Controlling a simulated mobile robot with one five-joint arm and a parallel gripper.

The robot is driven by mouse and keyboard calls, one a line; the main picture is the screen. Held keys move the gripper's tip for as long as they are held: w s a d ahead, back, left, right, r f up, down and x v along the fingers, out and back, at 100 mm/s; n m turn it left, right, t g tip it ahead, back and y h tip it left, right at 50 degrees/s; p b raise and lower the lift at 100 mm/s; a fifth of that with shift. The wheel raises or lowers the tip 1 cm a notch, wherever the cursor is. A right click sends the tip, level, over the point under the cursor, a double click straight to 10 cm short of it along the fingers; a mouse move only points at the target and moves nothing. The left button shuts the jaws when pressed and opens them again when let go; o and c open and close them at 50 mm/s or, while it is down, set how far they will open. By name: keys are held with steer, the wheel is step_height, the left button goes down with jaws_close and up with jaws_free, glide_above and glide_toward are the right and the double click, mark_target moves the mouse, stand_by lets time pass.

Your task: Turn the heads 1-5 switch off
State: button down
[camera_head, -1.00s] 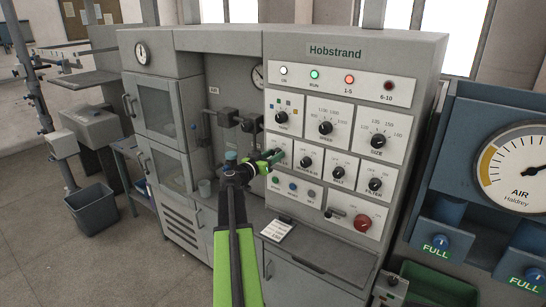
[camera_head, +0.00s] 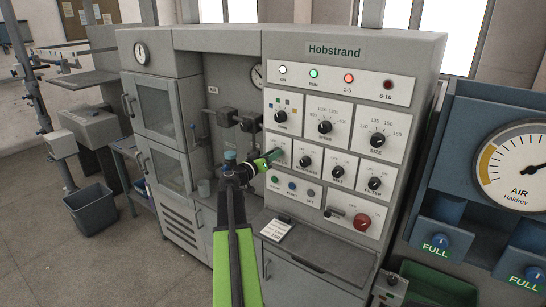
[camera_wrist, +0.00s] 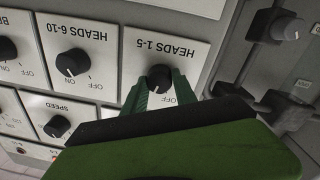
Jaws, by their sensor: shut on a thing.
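The heads 1-5 switch (camera_wrist: 159,77) is a round black knob on a white plate labelled HEADS 1-5. It appears upside down in the wrist view. My gripper (camera_wrist: 161,88) has its two green fingers around the knob, one on each side, and is shut on it. An OFF mark shows beside the knob; its other mark is hidden by a finger, and I cannot tell its pointer's direction. In the head view my gripper (camera_head: 274,155) is at the left end of the lower knob row and covers the switch. The 1-5 lamp (camera_head: 348,78) glows red.
The heads 6-10 knob (camera_wrist: 72,62) is close beside, and the speed knob (camera_wrist: 57,126) is on the neighbouring row. Pipe fittings (camera_wrist: 262,100) stand near my gripper in the recess. A red knob (camera_head: 362,222) is lower on the Hobstrand panel (camera_head: 335,52).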

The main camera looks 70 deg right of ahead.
steer(key=n, duration=0.9)
steer(key=shift+b, duration=0.35)
stand_by(0.3)
steer(key=c, duration=1)
jaws_free()
